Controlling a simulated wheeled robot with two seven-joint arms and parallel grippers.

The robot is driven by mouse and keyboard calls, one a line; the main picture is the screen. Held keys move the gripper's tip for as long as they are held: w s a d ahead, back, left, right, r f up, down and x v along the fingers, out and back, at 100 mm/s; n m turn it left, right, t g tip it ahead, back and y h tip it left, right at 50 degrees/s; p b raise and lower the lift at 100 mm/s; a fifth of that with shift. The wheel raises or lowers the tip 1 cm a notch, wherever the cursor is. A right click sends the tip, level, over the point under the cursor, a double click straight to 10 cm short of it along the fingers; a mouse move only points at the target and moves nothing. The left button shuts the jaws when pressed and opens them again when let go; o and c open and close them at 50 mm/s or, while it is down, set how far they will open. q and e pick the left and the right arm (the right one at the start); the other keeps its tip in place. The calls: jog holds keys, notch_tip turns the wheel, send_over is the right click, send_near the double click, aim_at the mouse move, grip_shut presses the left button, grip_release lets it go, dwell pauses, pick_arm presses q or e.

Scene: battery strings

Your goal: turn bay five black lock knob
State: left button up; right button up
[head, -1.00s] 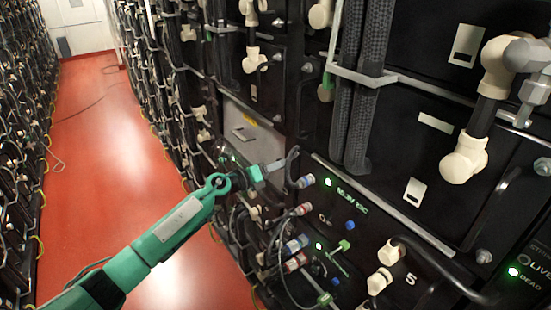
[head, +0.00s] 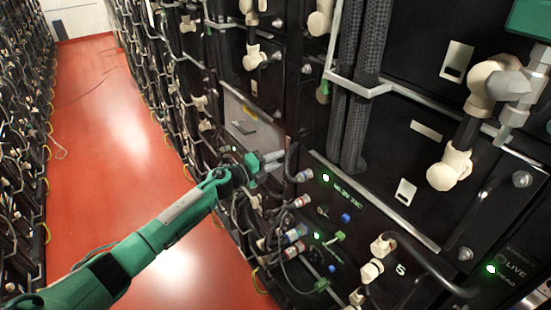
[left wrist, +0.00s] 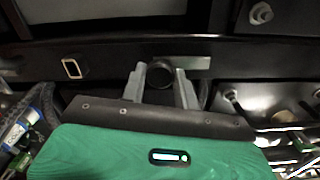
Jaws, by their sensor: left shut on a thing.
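My left gripper (head: 272,160) reaches in from the left, beside the left end of the black front panel marked 5 (head: 401,269). In the left wrist view its two grey fingers (left wrist: 161,88) stand on either side of a round black knob (left wrist: 159,74) and are shut on it. A short grey bar shows behind the knob, running to the right. The knob is not clear in the head view. A green part of my right arm (head: 530,18) is at the top right corner; I cannot make out its fingers.
Cream elbow connectors (head: 450,170) and thick braided cables (head: 357,100) stick out from the rack on the right. Coloured plugs (head: 295,234) and loose cables hang below my left gripper. The red aisle floor (head: 110,140) is clear.

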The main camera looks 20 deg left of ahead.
dwell(0.4)
pick_arm(q)
jog(key=o, duration=1)
jog(key=shift+c, duration=0.2)
jog(key=shift+a, duration=0.1)
jog(key=b+v, duration=0.5)
jog(key=v, duration=0.8)
jog(key=shift+s+a, duration=0.2)
jog(key=shift+s, duration=0.05)
